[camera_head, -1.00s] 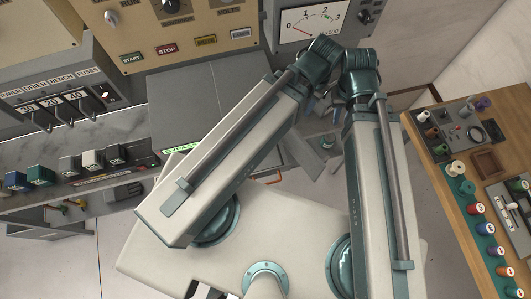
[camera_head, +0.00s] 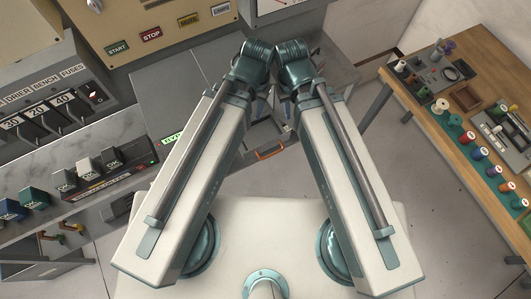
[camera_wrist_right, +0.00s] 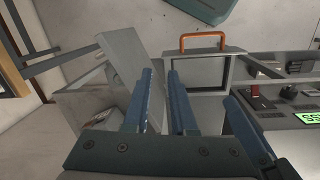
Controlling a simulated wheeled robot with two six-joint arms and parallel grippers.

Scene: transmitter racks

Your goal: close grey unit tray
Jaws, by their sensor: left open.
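The grey unit (camera_head: 165,92) stands below the cream control panel in the head view. Its grey tray shows as a frame with an orange handle (camera_head: 269,153), just beyond my base. In the right wrist view the orange handle (camera_wrist_right: 203,38) stands on the tray's grey front, above and right of the fingers. My right gripper (camera_wrist_right: 162,75) has two blue fingers apart with nothing clearly between them. My left gripper (camera_head: 262,108) is open close beside it; its fingers are largely hidden by my arms in the head view. I see no clear contact with the handle.
A grey slanted plate (camera_wrist_right: 125,55) stands near the right fingers. A wooden bench (camera_head: 465,120) with coloured spools is on the right. Switch racks (camera_head: 50,115) and a row of blocks (camera_head: 85,172) are on the left. Open floor lies between tray and bench.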

